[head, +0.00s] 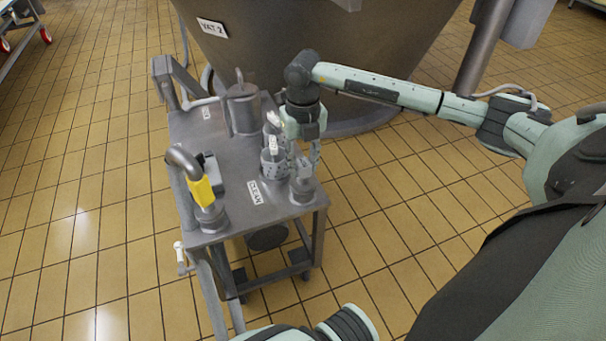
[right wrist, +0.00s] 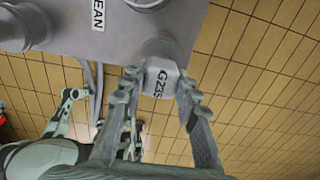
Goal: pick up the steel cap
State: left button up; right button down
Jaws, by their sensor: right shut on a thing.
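The steel cap (head: 303,188) is a small grey metal piece near the front right corner of the steel cart top, just right of the CLEAN label. In the right wrist view the cap (right wrist: 162,80) shows a pale face with dark characters that look like "G23S". My right gripper (head: 304,165) points down over it, with its fingers on either side. In the right wrist view my right gripper (right wrist: 158,96) is shut on the cap. The cap appears at the cart top; I cannot tell whether it is lifted. My left gripper does not show.
The cart (head: 235,160) also holds a steel canister (head: 243,108), a perforated cylinder (head: 274,163) close left of my right gripper and a pipe with a yellow sleeve (head: 201,190). VAT 2 (head: 290,40) stands behind. Tiled floor is open right of the cart.

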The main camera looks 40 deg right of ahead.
jog(key=shift+r, duration=0.6)
notch_tip(320, 180, up, 9)
jog(key=shift+f, duration=0.1)
notch_tip(320, 180, up, 7)
jog(key=p, duration=0.4)
jog(key=shift+f, duration=0.2)
dwell(0.5)
